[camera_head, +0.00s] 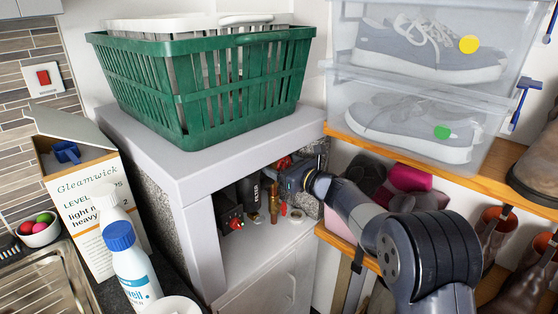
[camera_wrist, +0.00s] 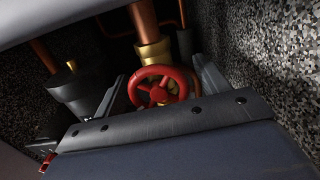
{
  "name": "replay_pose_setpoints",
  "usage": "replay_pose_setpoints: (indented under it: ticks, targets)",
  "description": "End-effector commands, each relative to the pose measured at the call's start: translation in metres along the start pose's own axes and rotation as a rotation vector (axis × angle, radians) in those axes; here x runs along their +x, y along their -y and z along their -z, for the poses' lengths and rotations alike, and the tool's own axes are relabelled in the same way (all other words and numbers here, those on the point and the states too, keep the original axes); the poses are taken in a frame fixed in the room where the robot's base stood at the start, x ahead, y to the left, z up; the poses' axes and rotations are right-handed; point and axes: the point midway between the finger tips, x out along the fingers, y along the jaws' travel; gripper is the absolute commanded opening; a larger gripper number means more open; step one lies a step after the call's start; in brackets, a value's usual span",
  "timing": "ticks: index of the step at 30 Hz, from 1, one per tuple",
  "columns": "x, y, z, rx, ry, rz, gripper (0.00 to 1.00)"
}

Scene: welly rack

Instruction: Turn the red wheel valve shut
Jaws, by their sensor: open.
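The red wheel valve (camera_wrist: 158,88) sits on a brass fitting below a copper pipe in the wrist view. My gripper (camera_wrist: 160,74) is open, with one finger on each side of the wheel. I cannot tell whether the fingers touch the rim, and the near lower edge of the wheel is partly hidden by the gripper body. In the head view my gripper (camera_head: 292,175) reaches into the shelf opening under the grey worktop. A bit of red beside it (camera_head: 283,162) seems to be the wheel, mostly hidden.
Speckled walls (camera_wrist: 254,50) stand close on the right. A dark filter housing (camera_wrist: 75,92) and copper pipes are at the left and behind. A black unit with a red knob (camera_head: 236,223) stands in the opening. A green basket (camera_head: 190,110) is on the worktop (camera_head: 150,150) above.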

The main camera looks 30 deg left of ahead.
Motion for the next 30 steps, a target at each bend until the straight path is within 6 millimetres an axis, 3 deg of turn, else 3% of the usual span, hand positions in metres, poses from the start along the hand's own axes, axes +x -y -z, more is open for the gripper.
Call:
replay_pose_setpoints:
  ticks: [10,26,30]
  targets:
    - [0.0032,0.0001,0.0002,0.000,0.000,0.001,0.70]
    - [0.0029,0.0002,0.0001,-0.001,0.000,0.000,0.26]
    - [0.0029,0.0001,0.0003,0.005,0.000,0.000,0.26]
